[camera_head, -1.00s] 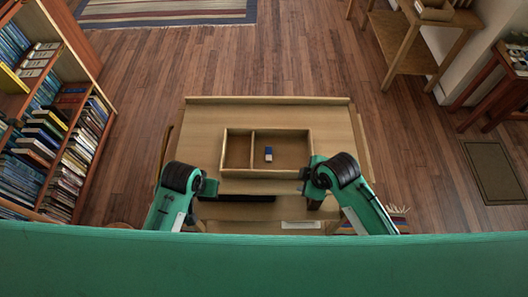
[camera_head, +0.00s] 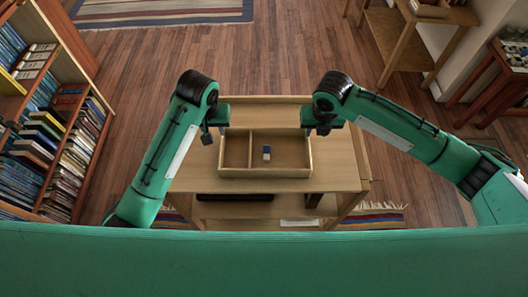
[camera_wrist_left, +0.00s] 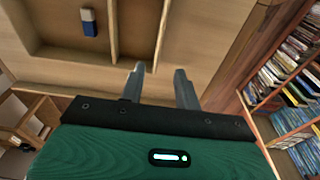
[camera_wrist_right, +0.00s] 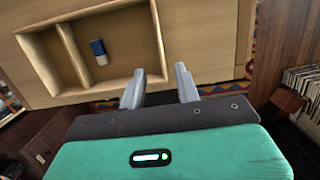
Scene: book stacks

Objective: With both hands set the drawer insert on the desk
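The drawer insert (camera_head: 265,174) is a shallow wooden tray with one divider, resting flat on the desk (camera_head: 335,160). It also shows in the left wrist view (camera_wrist_left: 70,68) and right wrist view (camera_wrist_right: 62,96). A blue and white block (camera_head: 266,153) lies in its wider right compartment. My left gripper (camera_head: 222,127) is open at the insert's left side, near the far corner. My right gripper (camera_head: 307,129) is open at its right side. In each wrist view a side wall lines up with the gap between the fingers (camera_wrist_left: 160,72) (camera_wrist_right: 159,72). I cannot tell whether any finger touches it.
The desk top is bare around the insert. A dark flat object (camera_head: 235,197) sits below the desk top at the front. A tall bookshelf (camera_head: 60,130) stands to the left, and a wooden table (camera_head: 410,45) stands at the back right.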

